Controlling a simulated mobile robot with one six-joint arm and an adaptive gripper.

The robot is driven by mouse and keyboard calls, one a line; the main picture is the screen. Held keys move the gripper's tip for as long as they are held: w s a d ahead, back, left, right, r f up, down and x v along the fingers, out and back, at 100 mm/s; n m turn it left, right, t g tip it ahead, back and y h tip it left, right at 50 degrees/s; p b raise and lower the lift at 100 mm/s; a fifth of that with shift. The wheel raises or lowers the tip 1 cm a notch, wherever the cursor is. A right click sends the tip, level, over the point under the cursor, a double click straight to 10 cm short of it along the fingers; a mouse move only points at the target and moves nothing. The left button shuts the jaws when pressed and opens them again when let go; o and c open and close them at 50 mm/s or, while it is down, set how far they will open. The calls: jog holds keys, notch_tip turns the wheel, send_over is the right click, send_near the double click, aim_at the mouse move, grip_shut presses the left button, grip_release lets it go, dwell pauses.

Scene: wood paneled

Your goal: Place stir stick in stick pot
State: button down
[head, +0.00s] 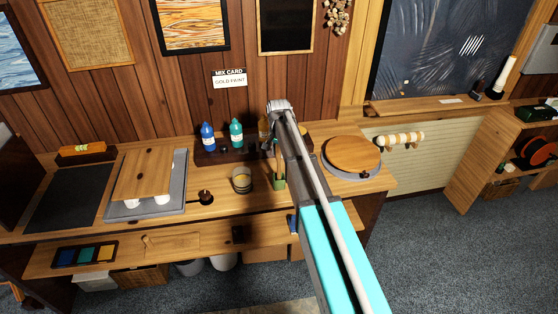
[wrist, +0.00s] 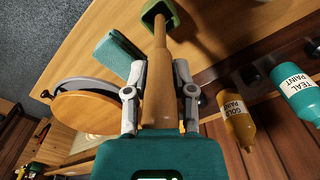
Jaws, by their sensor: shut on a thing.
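The wooden stir stick (wrist: 158,88) is between the two fingers of my gripper (wrist: 160,76) in the wrist view, and the gripper is shut on it. Its far end reaches the opening of the green stick pot (wrist: 173,14). In the head view the stick (head: 278,163) is roughly upright, with its lower end at the small green pot (head: 280,183) on the bench. The lower end appears to be within the pot's rim; how deep it sits is hidden. My arm covers part of the gripper in the head view.
A round wooden turntable (head: 352,154) stands right of the pot, a cup (head: 241,180) to its left. Blue (head: 208,137) and teal (head: 236,133) paint bottles stand behind on a dark rack. A gold paint bottle (wrist: 237,121) and a teal block (wrist: 117,55) are near my gripper.

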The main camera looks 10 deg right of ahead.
aim_at(279, 158)
jog(key=shift+f+b, duration=1.85)
jog(key=shift+f, duration=0.15)
jog(key=shift+c, duration=2.2)
grip_release()
notch_tip(279, 158, up, 12)
jog(key=p, duration=1.2)
